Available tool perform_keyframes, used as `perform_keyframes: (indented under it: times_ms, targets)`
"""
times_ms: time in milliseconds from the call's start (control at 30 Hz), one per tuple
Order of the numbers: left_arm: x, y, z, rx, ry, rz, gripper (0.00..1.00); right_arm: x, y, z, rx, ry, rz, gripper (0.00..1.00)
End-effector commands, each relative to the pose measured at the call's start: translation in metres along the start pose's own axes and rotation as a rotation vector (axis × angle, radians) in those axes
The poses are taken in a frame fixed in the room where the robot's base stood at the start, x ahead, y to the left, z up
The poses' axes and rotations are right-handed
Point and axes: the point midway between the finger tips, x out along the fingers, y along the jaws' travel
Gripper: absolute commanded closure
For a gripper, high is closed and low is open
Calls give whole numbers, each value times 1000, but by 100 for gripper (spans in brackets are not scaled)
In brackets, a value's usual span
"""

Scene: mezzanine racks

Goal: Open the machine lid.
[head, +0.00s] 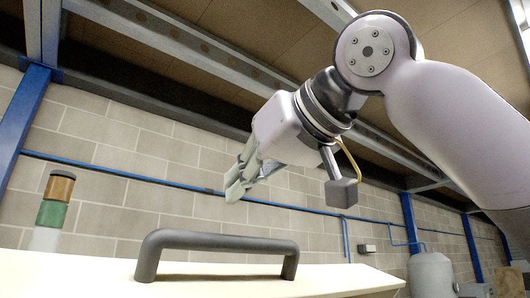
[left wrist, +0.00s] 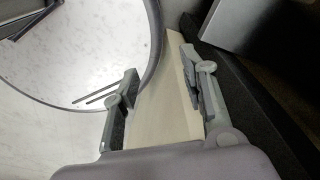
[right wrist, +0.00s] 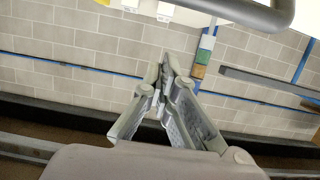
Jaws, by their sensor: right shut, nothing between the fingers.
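The machine lid (head: 330,285) is a cream panel along the bottom of the head view, with a dark grey bar handle (head: 220,241) on it. My right gripper (head: 235,188) is above the handle and apart from it. Its fingers are shut and empty. In the right wrist view the fingertips (right wrist: 167,62) meet, and the handle (right wrist: 255,14) crosses the top right. My left gripper (left wrist: 158,65) shows only in the left wrist view. Its fingers are spread, with a cream surface (left wrist: 165,125) showing between them; I cannot tell how far off that is.
A signal light with orange and green sections (head: 54,205) stands at the left of the head view. A block wall (head: 120,145) with blue pipes is behind. A grey tank (head: 432,274) stands at the lower right. A dark curved rim (left wrist: 158,50) is near my left gripper.

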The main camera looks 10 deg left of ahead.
Motion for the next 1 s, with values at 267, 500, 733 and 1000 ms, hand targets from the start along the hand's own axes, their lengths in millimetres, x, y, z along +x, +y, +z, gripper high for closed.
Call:
perform_keyframes:
  times_ms: [267, 500, 733, 1000]
  targets:
    - [-5, -2, -21, -1, 32, -2, 60, 17, 1, 21, -1, 1, 2, 100]
    - [-6, -1, -20, -2, 31, -1, 60, 11, 0, 36, 0, 0, -1, 100]
    - [-6, 2, -13, -2, 19, 2, 60, 10, 0, 38, 1, 0, -1, 100]
    - [-2, 2, -12, -2, 19, 2, 60, 9, 0, 42, 1, 3, -1, 100]
